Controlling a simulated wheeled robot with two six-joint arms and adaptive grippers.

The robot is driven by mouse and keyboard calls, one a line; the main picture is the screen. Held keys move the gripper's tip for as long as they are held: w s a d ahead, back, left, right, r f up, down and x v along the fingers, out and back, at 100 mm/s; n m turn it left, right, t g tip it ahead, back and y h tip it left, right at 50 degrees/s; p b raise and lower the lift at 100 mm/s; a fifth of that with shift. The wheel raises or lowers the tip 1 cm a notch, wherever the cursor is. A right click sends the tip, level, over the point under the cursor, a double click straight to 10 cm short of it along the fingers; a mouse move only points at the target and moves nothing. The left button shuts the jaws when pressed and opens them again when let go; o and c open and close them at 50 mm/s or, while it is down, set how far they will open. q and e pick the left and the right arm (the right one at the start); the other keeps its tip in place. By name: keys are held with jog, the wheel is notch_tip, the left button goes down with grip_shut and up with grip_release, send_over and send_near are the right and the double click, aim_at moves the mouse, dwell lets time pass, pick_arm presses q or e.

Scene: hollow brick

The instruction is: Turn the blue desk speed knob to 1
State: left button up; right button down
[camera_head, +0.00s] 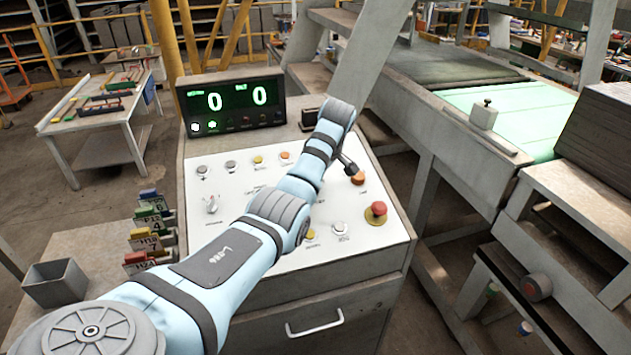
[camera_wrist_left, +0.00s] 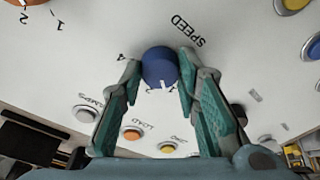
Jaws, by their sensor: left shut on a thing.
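The blue speed knob (camera_wrist_left: 158,64) stands on the white desk panel in the left wrist view, beside the printed word SPEED. A white mark shows on the side of the knob toward the bottom of the picture. A 4 is printed left of it; the other digits around it are hard to read. My left gripper (camera_wrist_left: 160,72) has its two green-padded fingers on either side of the knob, shut on it. In the head view my left arm crosses the control desk (camera_head: 195,245) and hides the knob and fingertips. My right gripper is not in view.
The desk's display (camera_head: 236,103) shows 0 and 0. A red mushroom button (camera_head: 376,210) and several small buttons stand on the panel near my arm. A grey bin (camera_head: 56,284) is at the lower left. A conveyor frame (camera_head: 440,150) stands right of the desk.

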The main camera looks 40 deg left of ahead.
pick_arm(q)
jog(key=shift+f+n, duration=0.15)
jog(key=shift+n, duration=0.55)
jog(key=shift+s, duration=0.1)
jog(key=o, duration=1.1)
jog(key=shift+o, duration=0.3)
jog(key=shift+a, duration=0.15)
jog(key=w+v, duration=0.1)
jog(key=v, duration=0.6)
jog(key=shift+s+r, duration=0.25)
jog(key=shift+s, duration=0.1)
